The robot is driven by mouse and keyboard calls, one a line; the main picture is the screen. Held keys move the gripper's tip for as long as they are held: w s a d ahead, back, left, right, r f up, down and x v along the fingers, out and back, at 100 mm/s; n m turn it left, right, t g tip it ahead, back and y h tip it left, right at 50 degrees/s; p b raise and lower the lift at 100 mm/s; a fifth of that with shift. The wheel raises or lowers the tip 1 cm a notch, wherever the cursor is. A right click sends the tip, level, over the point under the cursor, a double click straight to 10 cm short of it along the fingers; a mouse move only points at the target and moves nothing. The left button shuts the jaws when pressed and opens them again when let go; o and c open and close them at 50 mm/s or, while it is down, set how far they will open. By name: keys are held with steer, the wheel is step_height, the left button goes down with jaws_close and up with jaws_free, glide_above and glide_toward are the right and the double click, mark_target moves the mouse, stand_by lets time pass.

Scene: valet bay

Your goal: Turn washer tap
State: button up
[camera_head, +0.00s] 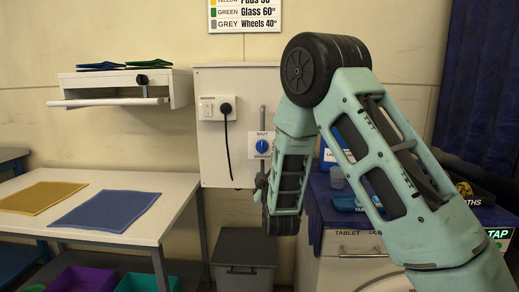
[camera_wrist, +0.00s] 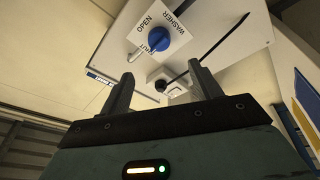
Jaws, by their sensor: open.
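The washer tap is a round blue knob (camera_head: 262,146) on a white label plate on the wall panel. In the wrist view the blue knob (camera_wrist: 159,39) sits on the plate marked OPEN, SHUT and WASHER, beyond my fingertips. My gripper (camera_wrist: 158,82) is open and empty, with its two fingers apart and the knob above and between them in the picture. In the head view my wrist hangs in front of the panel's lower right, and my fingers are mostly hidden behind my own arm there.
A socket with a black plug (camera_head: 226,108) and hanging cord is left of the tap. A vertical pipe (camera_head: 263,118) runs behind the tap plate. The washer (camera_head: 350,262) with a blue-covered top stands at right. A table (camera_head: 150,185) with yellow and blue cloths is at left.

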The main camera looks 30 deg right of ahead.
mark_target(262, 149)
steer(key=p+x, duration=0.1)
steer(key=x, duration=1.1)
steer(key=shift+s+d+r, duration=0.1)
steer(key=c, duration=1)
